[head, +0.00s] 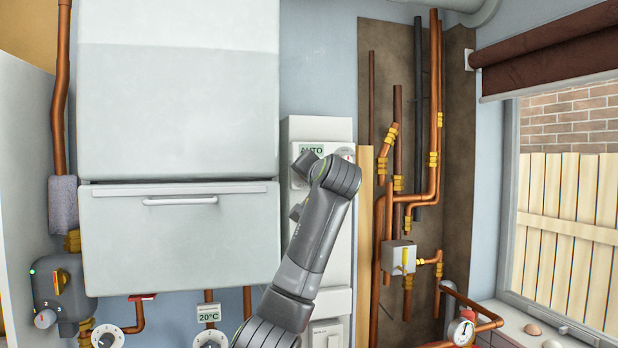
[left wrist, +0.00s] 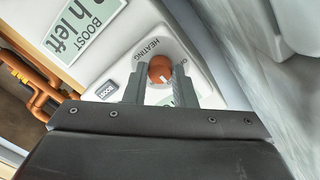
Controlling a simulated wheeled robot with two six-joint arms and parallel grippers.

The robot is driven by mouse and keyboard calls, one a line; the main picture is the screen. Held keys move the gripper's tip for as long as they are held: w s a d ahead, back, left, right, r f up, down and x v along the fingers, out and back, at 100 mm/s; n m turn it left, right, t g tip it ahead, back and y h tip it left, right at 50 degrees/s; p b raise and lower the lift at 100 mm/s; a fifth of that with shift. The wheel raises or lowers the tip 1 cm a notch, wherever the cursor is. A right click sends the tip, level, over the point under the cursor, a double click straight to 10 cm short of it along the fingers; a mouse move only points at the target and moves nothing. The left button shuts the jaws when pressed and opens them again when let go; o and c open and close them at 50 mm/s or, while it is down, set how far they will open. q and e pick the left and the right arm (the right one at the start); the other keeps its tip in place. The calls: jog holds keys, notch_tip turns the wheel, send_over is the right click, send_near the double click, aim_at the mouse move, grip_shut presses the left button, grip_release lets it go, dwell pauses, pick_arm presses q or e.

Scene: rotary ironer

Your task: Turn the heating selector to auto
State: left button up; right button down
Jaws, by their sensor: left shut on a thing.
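The heating selector is a round orange-red knob (left wrist: 160,68) on a white panel (left wrist: 205,82), beside the word HEATING in the left wrist view. A small pale mark shows near its lower edge; a label at its right is partly hidden by a finger. My left gripper (left wrist: 160,80) has a finger on each side of the knob and is shut on it. In the head view my left arm covers the knob and the gripper's fingertips. A green display reading AUTO (head: 312,149) shows above the arm on the white controller (head: 325,129). My right gripper is out of view.
In the left wrist view, a display (left wrist: 85,25) reading BOOST and "h left" and a dark BOOST button (left wrist: 106,89) sit left of the knob. A white boiler (head: 178,100) hangs left of the controller. Copper pipes (head: 435,130) and a wooden strip (head: 364,230) stand at its right.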

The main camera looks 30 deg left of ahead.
pick_arm(q)
jog(key=shift+r, duration=0.1)
dwell(0.3)
jog(key=o, duration=1)
jog(key=b+v, duration=0.9)
jog(key=v, duration=0.8)
jog(key=shift+d, duration=0.2)
